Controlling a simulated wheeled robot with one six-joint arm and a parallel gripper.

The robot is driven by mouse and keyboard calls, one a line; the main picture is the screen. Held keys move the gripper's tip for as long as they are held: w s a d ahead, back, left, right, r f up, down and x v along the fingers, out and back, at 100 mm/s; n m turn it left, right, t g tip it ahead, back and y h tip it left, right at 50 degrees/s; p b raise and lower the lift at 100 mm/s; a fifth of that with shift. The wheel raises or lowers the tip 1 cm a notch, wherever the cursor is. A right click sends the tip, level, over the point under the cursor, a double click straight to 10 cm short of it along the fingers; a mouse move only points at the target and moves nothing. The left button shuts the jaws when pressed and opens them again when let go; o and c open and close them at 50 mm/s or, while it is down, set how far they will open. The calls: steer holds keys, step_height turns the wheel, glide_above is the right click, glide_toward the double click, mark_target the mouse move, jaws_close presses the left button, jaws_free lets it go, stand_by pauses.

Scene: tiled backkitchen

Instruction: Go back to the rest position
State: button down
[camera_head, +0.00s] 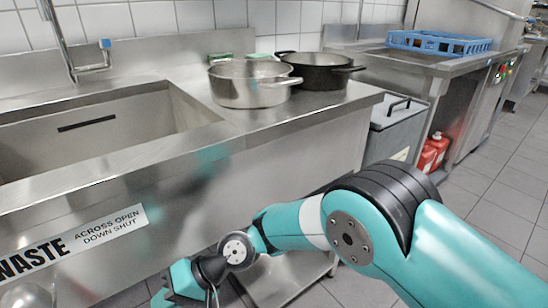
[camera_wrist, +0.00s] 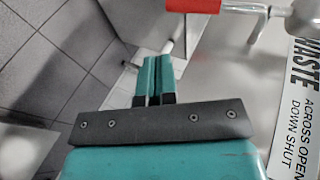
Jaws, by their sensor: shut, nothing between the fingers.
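My gripper shows in the wrist view (camera_wrist: 153,78), with its two teal fingers pressed together and nothing between them. In the head view my teal arm reaches from the lower right towards the lower middle, in front of the sink unit. The gripper end there is low, near the bottom edge, and its fingertips are not clear. The steel front of the sink unit (camera_head: 190,210) is close to the gripper.
A label reading WASTE (camera_head: 75,245) is on the sink front, near a red lever handle (camera_wrist: 192,5). A steel pot (camera_head: 245,88) and a black pan (camera_head: 318,74) stand on the counter. A blue rack (camera_head: 438,42) is at the back right. Tiled floor is free at right.

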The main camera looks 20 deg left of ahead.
steer(key=w+d+r+t+h, duration=0.1)
steer(key=w+d+r+t, duration=0.2)
steer(key=w+d+r, duration=0.45)
steer(key=w+d+r+t, duration=0.2)
steer(key=w+d+r, duration=0.2)
steer(key=d+r, duration=0.7)
steer(key=s+d+r+m+t+h, duration=0.15)
steer(key=s+d, duration=0.25)
steer(key=d, duration=0.5)
steer(key=s+d+r+t+h, duration=0.1)
steer(key=s+d+r, duration=0.15)
steer(key=d, duration=0.55)
steer(key=s+d+r+m+t+h, duration=0.1)
steer(key=s+d+h, duration=0.1)
steer(key=s+d, duration=0.5)
step_height(320, 180, up, 22)
steer(key=w+d+p, duration=0.1)
steer(key=w+p, duration=0.1)
steer(key=p, duration=2)
steer(key=shift+w+d, duration=0.35)
steer(key=shift+w, duration=0.05)
